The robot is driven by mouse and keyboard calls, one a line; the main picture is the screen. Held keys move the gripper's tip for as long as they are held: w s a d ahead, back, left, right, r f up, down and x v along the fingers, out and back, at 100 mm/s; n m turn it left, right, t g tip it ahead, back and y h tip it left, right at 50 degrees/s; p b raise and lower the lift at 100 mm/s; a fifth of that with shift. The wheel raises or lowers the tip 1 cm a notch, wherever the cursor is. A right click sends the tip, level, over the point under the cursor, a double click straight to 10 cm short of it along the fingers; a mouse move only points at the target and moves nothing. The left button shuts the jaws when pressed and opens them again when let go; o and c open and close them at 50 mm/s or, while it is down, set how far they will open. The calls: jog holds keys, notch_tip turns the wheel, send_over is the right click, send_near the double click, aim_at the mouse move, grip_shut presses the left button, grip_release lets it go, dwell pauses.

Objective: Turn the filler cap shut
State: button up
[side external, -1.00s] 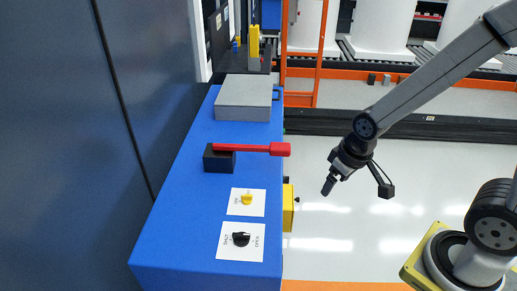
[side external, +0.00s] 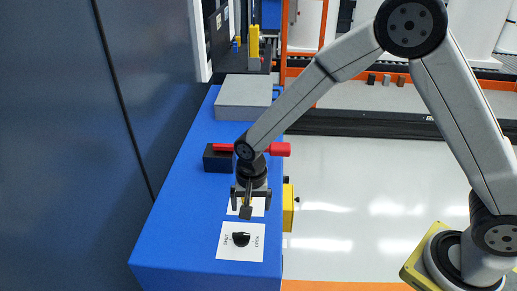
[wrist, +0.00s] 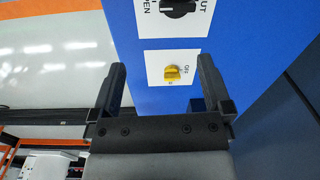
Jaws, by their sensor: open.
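A black knob (side external: 241,239), which I take for the filler cap, sits on a white plate (side external: 228,252) lettered SHUT on the left and OPEN on the right. Which word it points at is unclear. In the wrist view the black knob (wrist: 177,7) is cut by the top edge. My gripper (side external: 250,206) is open and empty above the blue surface, over the neighbouring white plate. In the wrist view a yellow on/off knob (wrist: 173,73) shows between the fingers of my gripper (wrist: 161,75). In the side view my gripper hides that yellow knob.
A red lever (side external: 279,149) on a dark block (side external: 217,160) lies just behind my gripper. A grey box (side external: 243,92) stands farther back on the blue cabinet (side external: 175,220). A yellow box (side external: 288,207) juts from its right side. A dark wall (side external: 70,150) is at left.

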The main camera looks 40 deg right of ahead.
aim_at(241, 234)
jog(key=shift+w+a+f+m, duration=0.2)
jog(key=shift+a+f+m, duration=0.1)
jog(key=shift+a+f, duration=0.35)
jog(key=shift+w+a+f+m, duration=0.2)
jog(key=shift+a+f+m, duration=0.15)
jog(key=shift+a, duration=0.5)
jog(key=shift+f, duration=0.2)
jog(key=shift+f, duration=3.75)
jog(key=c, duration=1.2)
